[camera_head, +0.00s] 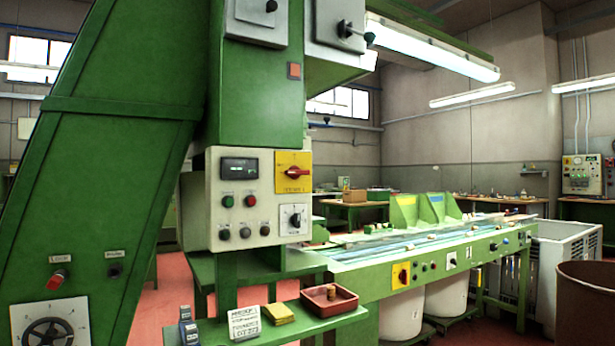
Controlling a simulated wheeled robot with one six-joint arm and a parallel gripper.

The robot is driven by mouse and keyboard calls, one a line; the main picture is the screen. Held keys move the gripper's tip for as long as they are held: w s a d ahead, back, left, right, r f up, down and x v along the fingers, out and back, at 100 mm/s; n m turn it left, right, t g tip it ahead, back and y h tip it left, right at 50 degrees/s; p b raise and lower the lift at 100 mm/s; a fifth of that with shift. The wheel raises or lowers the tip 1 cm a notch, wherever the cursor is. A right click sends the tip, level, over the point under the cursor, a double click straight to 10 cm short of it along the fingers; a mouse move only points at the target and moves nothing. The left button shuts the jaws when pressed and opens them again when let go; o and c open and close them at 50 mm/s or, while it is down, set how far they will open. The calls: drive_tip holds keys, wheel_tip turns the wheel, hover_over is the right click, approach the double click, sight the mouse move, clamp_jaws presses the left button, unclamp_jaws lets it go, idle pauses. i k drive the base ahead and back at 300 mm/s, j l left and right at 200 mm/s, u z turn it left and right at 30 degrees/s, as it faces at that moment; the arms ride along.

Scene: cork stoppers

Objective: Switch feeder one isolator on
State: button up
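A rotary isolator with a red handle on a yellow plate (293,172) sits at the upper right of the pale control panel (217,188) on the green machine. Its red handle lies roughly horizontal. Small lettering under the handle looks like a feeder label, but it is too small to read surely. A second red-and-yellow rotary switch (401,275) is on the front of the green conveyor table. My gripper is not in view.
The panel also has a dark display (240,167), several buttons and a black selector (294,218). Below, a green shelf (355,314) holds a red tray (329,300), yellow pads (278,313) and a label block (244,322). A brown bin (590,290) stands at right.

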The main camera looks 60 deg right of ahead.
sight(294, 172)
drive_tip(key=z, duration=1.4)
